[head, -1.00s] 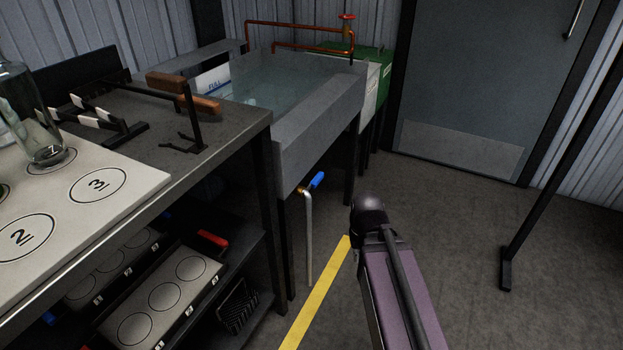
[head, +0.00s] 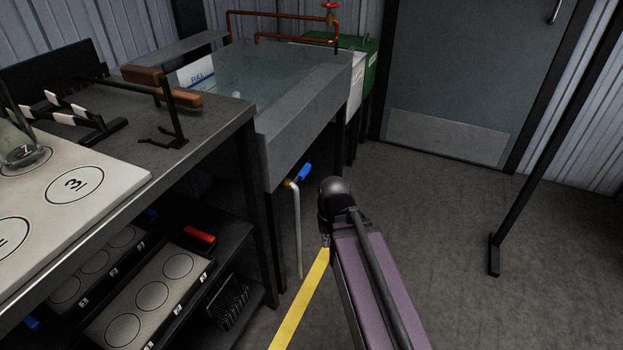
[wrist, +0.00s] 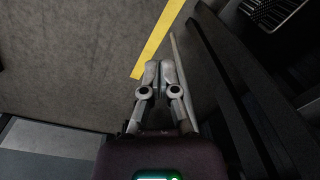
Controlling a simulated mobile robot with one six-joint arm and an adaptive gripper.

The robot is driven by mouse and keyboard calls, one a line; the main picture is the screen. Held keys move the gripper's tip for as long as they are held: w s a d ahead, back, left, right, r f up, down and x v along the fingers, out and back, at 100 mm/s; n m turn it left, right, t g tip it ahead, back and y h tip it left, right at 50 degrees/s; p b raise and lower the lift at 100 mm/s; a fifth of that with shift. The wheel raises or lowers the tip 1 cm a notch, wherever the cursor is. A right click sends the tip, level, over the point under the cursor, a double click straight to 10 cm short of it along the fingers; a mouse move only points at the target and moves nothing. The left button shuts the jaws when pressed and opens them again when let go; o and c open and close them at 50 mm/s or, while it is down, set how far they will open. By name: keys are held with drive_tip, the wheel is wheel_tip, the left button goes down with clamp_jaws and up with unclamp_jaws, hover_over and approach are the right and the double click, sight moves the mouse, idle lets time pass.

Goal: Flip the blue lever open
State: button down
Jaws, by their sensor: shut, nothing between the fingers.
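The blue lever (head: 305,172) sits on a small brass valve at the lower front of the grey water tank (head: 292,137). A pale drain pipe (head: 297,232) runs down from the valve toward the floor. My arm reaches in from the bottom of the head view, and its dark rounded end is just right of the lever, apart from it in the picture. My gripper (wrist: 161,66) shows in the wrist view with its fingers together and nothing between them. The lever cannot be made out in the wrist view; a thin pale pipe (wrist: 182,60) runs just right of the fingers.
A workbench (head: 215,128) with a numbered white board (head: 120,178) stands left. Its lower shelf holds a tray (head: 130,322) and a black wire basket (head: 228,303). A yellow floor stripe (head: 300,308) runs below the tank. A black stand (head: 497,255) is at right; floor between is clear.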

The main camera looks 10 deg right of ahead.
sight(301, 177)
drive_tip(key=w+d+f+m+t+y+b, duration=0.25)
drive_tip(key=w+m+y+b, duration=0.2)
drive_tip(key=w+m, duration=0.45)
drive_tip(key=w+d+f+m+t+y+b, duration=0.1)
drive_tip(key=w+m+t+y+b, duration=0.25)
drive_tip(key=w+m+b, duration=0.35)
drive_tip(key=w+d+r+m+t+y+b, duration=0.1)
drive_tip(key=w+d+r+m+t+y, duration=0.1)
drive_tip(key=w+d+m, duration=0.3)
drive_tip(key=w+m, duration=0.1)
drive_tip(key=m, duration=0.2)
drive_tip(key=shift+r+y, duration=0.4)
drive_tip(key=shift+w+a+f, duration=0.1)
drive_tip(key=shift+w+a, duration=0.05)
drive_tip(key=shift+a, duration=0.05)
drive_tip(key=w+a, duration=0.5)
drive_tip(key=a, duration=0.2)
drive_tip(key=shift+w+a+r, duration=0.15)
drive_tip(key=shift+a+r, duration=0.05)
drive_tip(key=shift+r, duration=0.25)
